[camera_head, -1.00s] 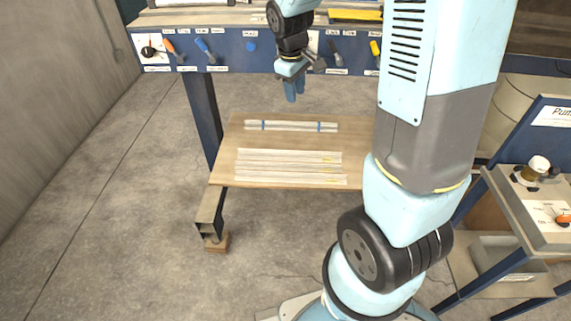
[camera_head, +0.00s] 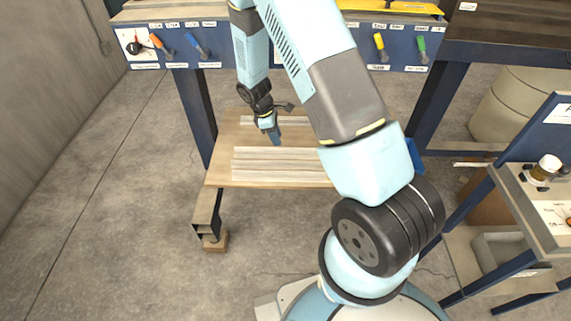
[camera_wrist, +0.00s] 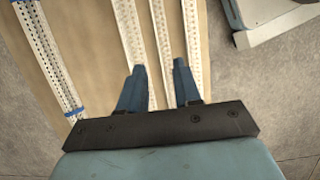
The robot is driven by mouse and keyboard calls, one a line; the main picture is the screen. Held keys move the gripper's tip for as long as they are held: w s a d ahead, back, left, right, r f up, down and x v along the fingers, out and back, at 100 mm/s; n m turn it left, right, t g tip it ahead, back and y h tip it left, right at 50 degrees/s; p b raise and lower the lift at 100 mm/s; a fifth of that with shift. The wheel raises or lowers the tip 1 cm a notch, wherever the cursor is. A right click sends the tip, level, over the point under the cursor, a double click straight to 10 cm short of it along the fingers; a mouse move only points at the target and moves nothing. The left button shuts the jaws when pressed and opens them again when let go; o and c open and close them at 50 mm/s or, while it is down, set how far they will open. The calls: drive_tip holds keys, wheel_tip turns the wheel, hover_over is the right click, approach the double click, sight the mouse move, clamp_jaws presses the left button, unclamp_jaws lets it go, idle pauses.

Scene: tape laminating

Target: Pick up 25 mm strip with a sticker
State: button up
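Several long pale strips lie on a wooden board (camera_head: 220,170). Three lie close together, nearly parallel, in the wrist view: a left strip (camera_wrist: 133,35), a middle strip (camera_wrist: 161,30) and a right strip (camera_wrist: 191,35). A separate strip bundle (camera_wrist: 42,50) with blue bands lies farther left there. My gripper (camera_wrist: 160,65) is open over the group, its blue fingers apart, with the middle strip showing between them. It also shows above the board in the head view (camera_head: 275,140). No sticker can be made out now; my arm hides the strips' right ends in the head view.
A side cart (camera_head: 545,190) with a small jar (camera_head: 546,167) is at the right. Bare concrete floor lies left of the board.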

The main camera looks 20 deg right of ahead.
approach(286, 165)
drive_tip(key=shift+s+d+f, duration=0.45)
drive_tip(key=shift+s+d, duration=0.05)
drive_tip(key=shift+d, duration=0.05)
drive_tip(key=shift+w+x, duration=0.2)
drive_tip(key=shift+x, duration=1.15)
drive_tip(key=shift+w+x, duration=0.2)
drive_tip(key=shift+x, duration=1.15)
drive_tip(key=shift+c, duration=0.4)
clamp_jaws()
